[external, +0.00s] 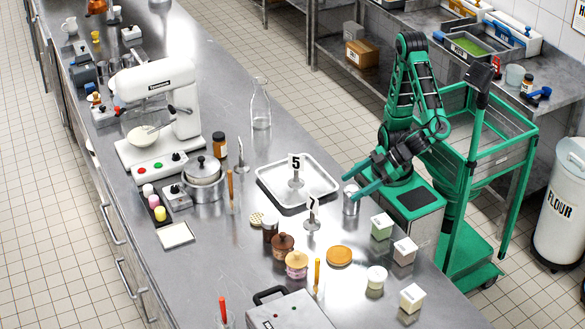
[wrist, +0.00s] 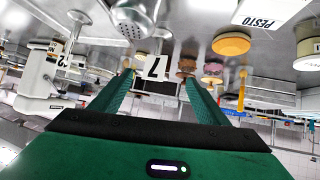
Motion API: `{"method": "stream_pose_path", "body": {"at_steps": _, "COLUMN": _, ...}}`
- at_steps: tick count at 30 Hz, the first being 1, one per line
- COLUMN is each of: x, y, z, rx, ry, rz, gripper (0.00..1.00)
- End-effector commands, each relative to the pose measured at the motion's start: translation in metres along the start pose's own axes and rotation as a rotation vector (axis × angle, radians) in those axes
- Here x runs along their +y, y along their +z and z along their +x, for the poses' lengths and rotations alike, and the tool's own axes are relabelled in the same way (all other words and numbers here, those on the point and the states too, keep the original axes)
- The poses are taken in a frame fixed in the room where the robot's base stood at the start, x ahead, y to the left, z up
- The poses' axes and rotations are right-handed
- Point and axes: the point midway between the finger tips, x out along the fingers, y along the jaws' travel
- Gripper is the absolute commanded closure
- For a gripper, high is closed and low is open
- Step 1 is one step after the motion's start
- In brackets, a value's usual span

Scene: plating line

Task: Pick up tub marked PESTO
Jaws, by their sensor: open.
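The tub marked PESTO (wrist: 262,18) shows at the top right of the wrist view, its white label upside down and the tub partly cut off by the frame. In the external view it appears to be the pale green, white-topped tub (external: 382,226) at the counter's right edge, though its label is too small to read there. My gripper (external: 356,184) is open and empty, above the counter and behind the tub, pointing left. Its two green fingers also show spread apart in the wrist view (wrist: 163,92).
A metal shaker (external: 351,201) stands beneath my gripper. Similar tubs (external: 405,250) stand close by, with a round white pot (external: 376,278). A tray with a number 5 stand (external: 262,183), a number 7 stand (external: 313,213) and an orange disc (external: 339,256) lie to the left.

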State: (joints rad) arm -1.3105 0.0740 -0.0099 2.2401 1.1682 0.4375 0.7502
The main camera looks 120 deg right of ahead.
Motion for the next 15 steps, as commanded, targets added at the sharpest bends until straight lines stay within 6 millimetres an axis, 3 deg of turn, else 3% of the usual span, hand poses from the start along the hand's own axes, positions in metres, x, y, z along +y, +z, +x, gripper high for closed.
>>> {"method": "stream_pose_path", "body": {"at_steps": 1, "x": -0.019, "y": 0.005, "z": -0.013, "rx": 0.036, "ry": -0.036, "rz": -0.013, "gripper": 0.31}}
{"method": "stream_pose_path", "body": {"at_steps": 3, "x": -0.038, "y": 0.010, "z": -0.028, "rx": 0.082, "ry": -0.078, "rz": -0.018, "gripper": 0.31}}
{"method": "stream_pose_path", "body": {"at_steps": 11, "x": -0.093, "y": 0.029, "z": -0.085, "rx": 0.217, "ry": -0.226, "rz": -0.032, "gripper": 0.31}}
{"method": "stream_pose_path", "body": {"at_steps": 15, "x": -0.095, "y": 0.066, "z": -0.055, "rx": 0.219, "ry": -0.216, "rz": -0.036, "gripper": 0.31}}
